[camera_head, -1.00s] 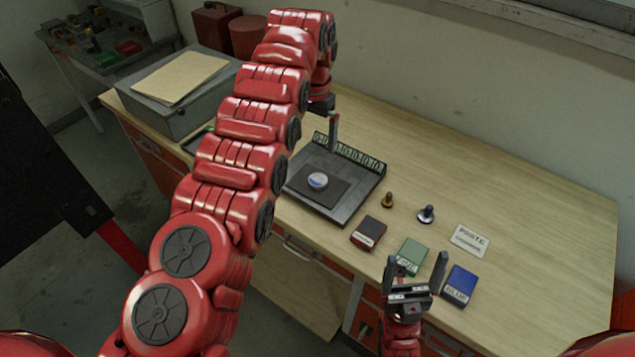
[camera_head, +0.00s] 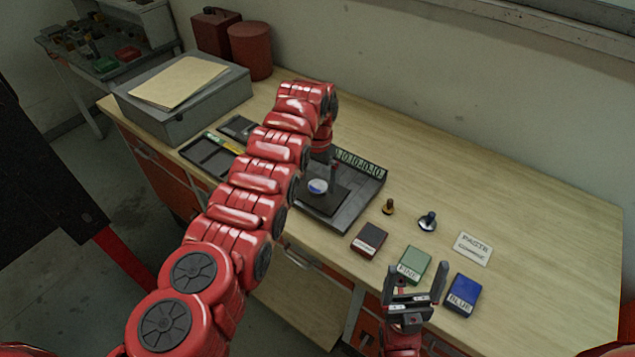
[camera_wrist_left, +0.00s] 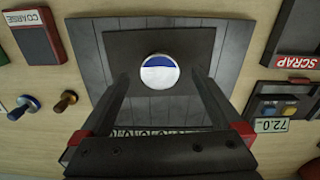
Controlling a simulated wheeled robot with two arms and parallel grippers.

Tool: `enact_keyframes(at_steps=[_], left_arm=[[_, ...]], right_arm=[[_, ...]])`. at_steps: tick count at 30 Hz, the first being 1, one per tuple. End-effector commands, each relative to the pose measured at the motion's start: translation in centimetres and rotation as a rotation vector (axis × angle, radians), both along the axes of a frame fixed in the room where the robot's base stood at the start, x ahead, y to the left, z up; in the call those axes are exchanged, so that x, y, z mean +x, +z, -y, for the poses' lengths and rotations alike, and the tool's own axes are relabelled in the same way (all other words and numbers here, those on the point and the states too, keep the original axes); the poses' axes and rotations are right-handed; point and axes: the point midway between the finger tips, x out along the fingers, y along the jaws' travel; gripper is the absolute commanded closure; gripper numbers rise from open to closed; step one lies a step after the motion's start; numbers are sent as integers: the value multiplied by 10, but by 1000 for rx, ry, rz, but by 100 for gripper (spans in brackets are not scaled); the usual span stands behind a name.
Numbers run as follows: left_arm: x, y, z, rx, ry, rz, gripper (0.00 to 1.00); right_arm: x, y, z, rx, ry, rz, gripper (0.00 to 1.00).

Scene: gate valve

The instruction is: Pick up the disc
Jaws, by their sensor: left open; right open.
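The disc (camera_head: 317,186) is small and round, with a blue and a white half. It lies on a dark square pad (camera_head: 345,197) inside a dark tray (camera_head: 352,213). In the left wrist view the disc (camera_wrist_left: 160,74) shows just beyond my left gripper (camera_wrist_left: 161,82), centred between its two fingers. My left gripper (camera_head: 326,172) is open and empty over the tray, partly hidden by its own wrist in the head view. The disc looks free of the fingers. My right gripper (camera_head: 414,285) is open and empty near the table's front edge.
Right of the tray are a dark red box (camera_head: 369,239), a green box (camera_head: 414,265), a blue box (camera_head: 462,293), a white card (camera_head: 474,248) and two small knobbed pieces (camera_head: 428,221). A grey case (camera_head: 185,98) stands at the back left. The bench's right end is clear.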

Motion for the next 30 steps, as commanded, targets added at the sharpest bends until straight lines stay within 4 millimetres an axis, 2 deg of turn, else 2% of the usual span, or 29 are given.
enact_keyframes(at_steps=[4, 11, 27, 30], left_arm=[[0, -15, 0, 0, -2, -1, 0], [1, -17, 0, -1, -1, 4, 0], [1, -17, 0, -1, -1, 3, 97], [1, -17, 0, -1, -1, 3, 100]], right_arm=[[0, 3, 0, 0, 0, -2, 14], [0, 2, 0, 0, 0, -1, 14], [0, 2, 0, 0, 0, -1, 14], [0, 2, 0, 0, 0, -2, 14]])
